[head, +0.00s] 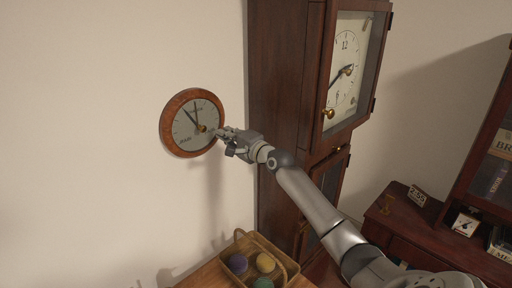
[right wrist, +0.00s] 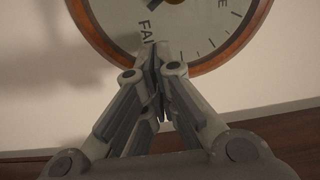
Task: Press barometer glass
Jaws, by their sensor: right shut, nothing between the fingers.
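The round barometer (head: 167,122) hangs on the wall left of the tall clock, with a brown wooden rim, a pale dial, dark hands and a brass centre knob. Its lower part also shows at the top of the right wrist view (right wrist: 205,30), with lettering on the dial. My right gripper (head: 219,132) is shut and empty, with its fingertips at the right side of the barometer. In the right wrist view the closed fingertips (right wrist: 158,50) overlap the dial near its edge; I cannot tell whether they touch the glass. My left gripper is not in view.
A tall wooden clock (head: 285,90) stands just right of the barometer, close to my right arm. A basket (head: 243,244) with several coloured balls sits below. A dark cabinet (head: 440,235) with small items stands at right. The wall at left is bare.

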